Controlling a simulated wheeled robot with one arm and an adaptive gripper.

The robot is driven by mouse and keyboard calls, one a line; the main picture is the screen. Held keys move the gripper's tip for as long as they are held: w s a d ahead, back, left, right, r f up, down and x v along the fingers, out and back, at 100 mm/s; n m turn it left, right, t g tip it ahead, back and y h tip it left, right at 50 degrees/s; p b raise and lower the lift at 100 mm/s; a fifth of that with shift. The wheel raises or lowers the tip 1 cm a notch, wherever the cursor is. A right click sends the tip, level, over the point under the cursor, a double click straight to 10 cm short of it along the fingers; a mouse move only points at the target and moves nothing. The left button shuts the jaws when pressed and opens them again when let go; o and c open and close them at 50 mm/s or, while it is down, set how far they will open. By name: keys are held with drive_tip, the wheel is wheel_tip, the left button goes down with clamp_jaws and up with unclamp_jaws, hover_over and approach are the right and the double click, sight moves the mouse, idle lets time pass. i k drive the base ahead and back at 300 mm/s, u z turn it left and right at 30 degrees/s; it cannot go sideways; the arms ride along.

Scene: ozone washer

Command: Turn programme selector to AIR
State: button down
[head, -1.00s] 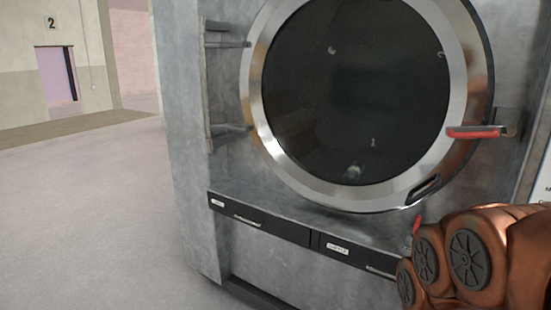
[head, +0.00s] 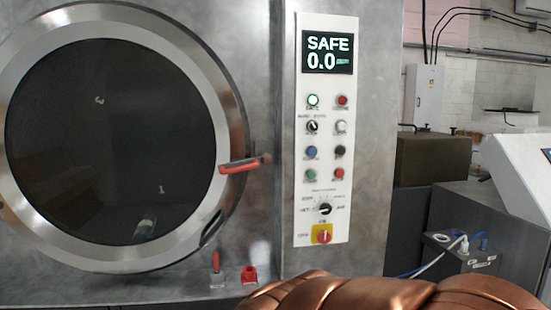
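The programme selector (head: 325,208) is a small black rotary knob with a pale pointer, low on the white control panel (head: 299,150) in the head view. Labels surround it but are too small to read surely; one at its right may read AIR. I cannot tell which label its pointer marks. A red rotary switch on a yellow plate (head: 322,234) sits just below it. My copper-coloured arm (head: 390,293) crosses the bottom of the view, below the panel. My gripper is not in view.
The washer's round door (head: 231,105) with a red handle (head: 240,165) is at left. A lit display (head: 328,52) reads SAFE 0.0. A red lever (head: 216,262) and a red fitting (head: 249,275) sit low. Grey equipment (head: 465,215) stands at right.

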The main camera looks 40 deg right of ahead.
sight(325, 208)
drive_tip(key=z, duration=1.35)
